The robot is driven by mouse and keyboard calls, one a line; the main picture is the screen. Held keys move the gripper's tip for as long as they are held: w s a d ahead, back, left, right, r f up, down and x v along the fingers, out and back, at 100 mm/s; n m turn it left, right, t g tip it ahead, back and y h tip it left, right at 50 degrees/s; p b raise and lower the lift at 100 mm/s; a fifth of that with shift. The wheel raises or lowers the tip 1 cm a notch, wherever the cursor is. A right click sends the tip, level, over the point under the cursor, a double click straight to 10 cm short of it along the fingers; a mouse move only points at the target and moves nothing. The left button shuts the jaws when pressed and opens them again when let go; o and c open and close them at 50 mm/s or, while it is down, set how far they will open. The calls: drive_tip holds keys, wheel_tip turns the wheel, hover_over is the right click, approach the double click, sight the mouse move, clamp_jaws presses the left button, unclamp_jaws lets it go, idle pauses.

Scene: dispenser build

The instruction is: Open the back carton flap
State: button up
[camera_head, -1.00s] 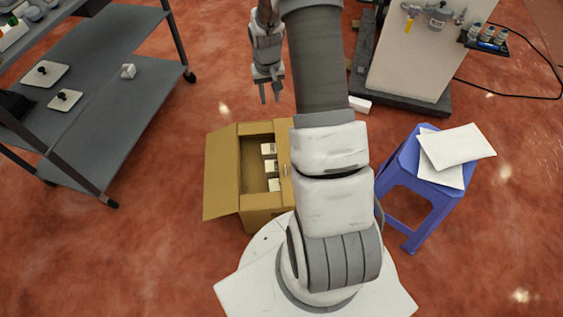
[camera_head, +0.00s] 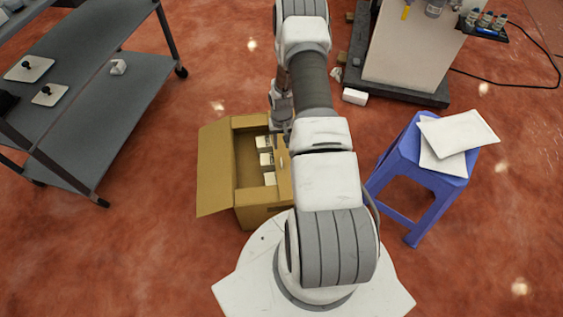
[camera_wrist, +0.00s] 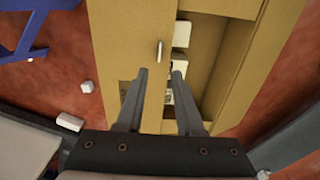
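The brown carton (camera_head: 265,216) stands on the floor left of my arm. Its left flap (camera_head: 214,170) is folded outward and a broad flap with a light slot shows at its right side, partly behind my arm. Which panel is the back flap is hard to tell. Several small white boxes (camera_head: 263,142) lie inside. My gripper (camera_head: 283,126) is over the carton's far right corner, partly hidden by my arm. In the wrist view my gripper (camera_wrist: 161,72) is open and empty, with the slotted flap (camera_wrist: 128,35) beyond the fingers; contact cannot be told.
A blue stool (camera_head: 428,200) with white sheets stands right of the carton. A grey shelf cart (camera_head: 120,110) is at the left. A white machine (camera_head: 408,50) on a dark base stands at the back right, with a white block (camera_head: 355,96) nearby. Floor between cart and carton is clear.

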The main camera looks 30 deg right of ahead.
wheel_tip(320, 180, down, 12)
drive_tip(key=b, duration=0.3)
clamp_jaws()
idle(1.4)
